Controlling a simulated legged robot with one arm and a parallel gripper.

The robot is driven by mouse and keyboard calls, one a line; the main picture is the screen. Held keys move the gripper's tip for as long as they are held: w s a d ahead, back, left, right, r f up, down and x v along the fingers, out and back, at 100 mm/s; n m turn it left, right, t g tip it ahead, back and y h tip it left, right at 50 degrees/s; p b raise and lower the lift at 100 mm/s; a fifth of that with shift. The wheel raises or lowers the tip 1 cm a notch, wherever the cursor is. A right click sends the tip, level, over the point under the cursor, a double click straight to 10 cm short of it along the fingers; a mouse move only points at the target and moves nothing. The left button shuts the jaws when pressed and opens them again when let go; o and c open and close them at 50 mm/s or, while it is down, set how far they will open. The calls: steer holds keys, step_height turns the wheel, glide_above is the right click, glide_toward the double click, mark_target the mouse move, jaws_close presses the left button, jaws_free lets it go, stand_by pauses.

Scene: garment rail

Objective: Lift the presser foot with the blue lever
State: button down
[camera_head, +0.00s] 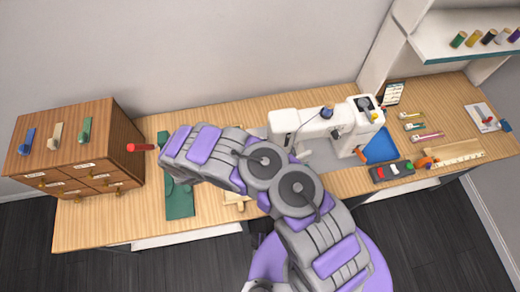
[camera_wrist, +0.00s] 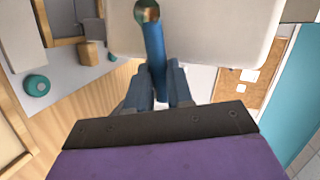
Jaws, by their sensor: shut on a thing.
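The white sewing machine (camera_head: 300,122) stands on the wooden table right of the middle in the head view. In the wrist view its pale body (camera_wrist: 215,35) fills the top. The blue lever (camera_wrist: 152,38) hangs from a brassy round pivot on that body. My gripper (camera_wrist: 162,84) is shut on the lever, with its two dark blue fingers on either side of the lower end. I cannot make out the gripper or the lever in the head view. The presser foot cannot be made out in either view.
My arm crosses the middle of the head view. A blue mat (camera_head: 381,148), a dark button box (camera_head: 391,171) and a ruler (camera_head: 459,160) lie at the right. A shelf (camera_head: 462,38) holds several spools.

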steer(key=shift+w+a+r+n+g+p, duration=0.1)
steer(key=shift+w+r+n+g+p, duration=0.2)
steer(key=shift+r+n+g+p, duration=0.4)
steer(key=shift+w+a+r+n+g+p, duration=0.1)
steer(key=shift+w+r+n+g+p, duration=0.2)
steer(key=shift+n+p, duration=0.7)
steer(key=c, duration=1)
jaws_free()
steer(key=shift+w, duration=0.1)
steer(key=shift+r, duration=0.1)
steer(key=shift+b+v, duration=0.6)
steer(key=shift+v, duration=8.1)
